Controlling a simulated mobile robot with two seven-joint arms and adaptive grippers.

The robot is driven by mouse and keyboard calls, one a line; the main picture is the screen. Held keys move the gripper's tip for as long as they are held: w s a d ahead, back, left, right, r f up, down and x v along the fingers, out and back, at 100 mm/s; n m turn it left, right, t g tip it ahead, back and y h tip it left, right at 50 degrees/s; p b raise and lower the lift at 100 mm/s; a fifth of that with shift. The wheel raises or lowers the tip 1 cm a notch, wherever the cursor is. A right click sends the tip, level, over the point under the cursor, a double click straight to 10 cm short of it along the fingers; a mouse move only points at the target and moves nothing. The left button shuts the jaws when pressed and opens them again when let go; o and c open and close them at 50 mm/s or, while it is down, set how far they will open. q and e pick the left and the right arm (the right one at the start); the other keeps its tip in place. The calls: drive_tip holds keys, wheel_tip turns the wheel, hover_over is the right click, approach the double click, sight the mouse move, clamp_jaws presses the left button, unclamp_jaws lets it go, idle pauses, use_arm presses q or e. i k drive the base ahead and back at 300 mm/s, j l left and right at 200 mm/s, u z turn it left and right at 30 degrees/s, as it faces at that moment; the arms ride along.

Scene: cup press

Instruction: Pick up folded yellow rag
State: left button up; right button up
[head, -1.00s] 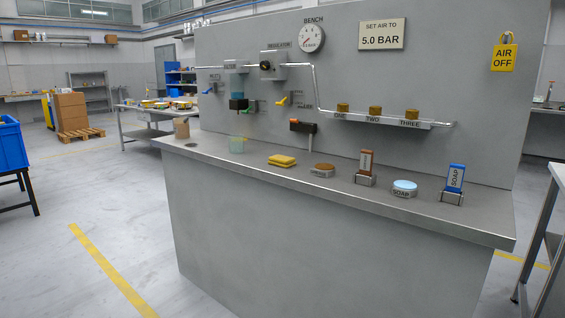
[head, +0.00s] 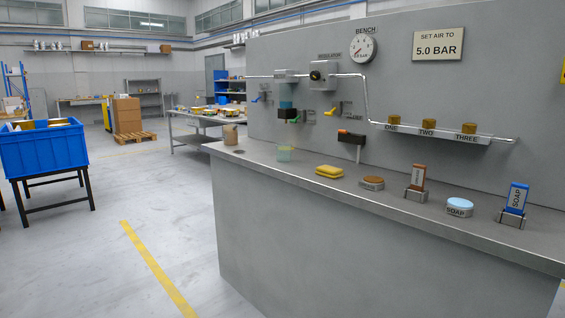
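The folded yellow rag (head: 329,172) lies flat on the grey bench top (head: 300,170), near its middle. A translucent greenish cup (head: 285,153) stands to its left. A low round tin with a brown top (head: 372,183) sits to its right. Nothing covers the rag. Neither of my grippers shows in the head view.
Along the bench to the right are a brown brush in a holder (head: 416,181), a soap tin (head: 459,207) and a blue soap block in a stand (head: 514,203). A panel with pipes and a gauge (head: 363,47) rises behind. A blue crate (head: 45,150) stands left; the floor between is clear.

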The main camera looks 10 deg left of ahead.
sight(327, 171)
drive_tip(key=j+z, duration=0.1)
drive_tip(key=z, duration=0.3)
drive_tip(key=j+z, duration=0.1)
drive_tip(key=z, duration=0.3)
drive_tip(key=i+j+z, duration=0.1)
drive_tip(key=z, duration=0.35)
drive_tip(key=j+z, duration=0.15)
drive_tip(key=z, duration=0.25)
drive_tip(key=k+j+z, duration=0.1)
drive_tip(key=j+z, duration=0.15)
drive_tip(key=k+j+z, duration=0.1)
drive_tip(key=j+z, duration=0.2)
drive_tip(key=k+j+z, duration=0.25)
drive_tip(key=j, duration=0.15)
drive_tip(key=k+j+z, duration=0.2)
drive_tip(key=j, duration=0.3)
drive_tip(key=k+j+z, duration=0.2)
drive_tip(key=k+j, duration=0.15)
drive_tip(key=j, duration=0.1)
